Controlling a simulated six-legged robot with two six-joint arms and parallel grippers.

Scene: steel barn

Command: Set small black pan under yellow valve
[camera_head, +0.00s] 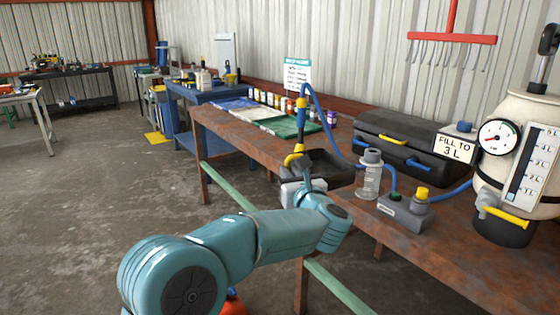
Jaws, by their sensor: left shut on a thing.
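The yellow valve (505,217) is a lever on a spout low on the cream tank (532,110) at the right. A small black round pan (503,234) sits directly below the valve on the rusty bench. My left arm reaches in from the lower left, and its gripper (302,166) is at the bench's front edge, far left of the tank. It appears shut on an upright blue, black and yellow hose wand (301,128). The fingertips are small and partly hidden, so the exact grip is unclear. My right gripper is not in view.
A black tray (328,168) lies behind my left gripper. A clear bottle (369,178), a grey box with a yellow knob (405,211) and a black case (405,140) stand to its right. A blue hose (335,122) loops across. Bare bench shows at the front right.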

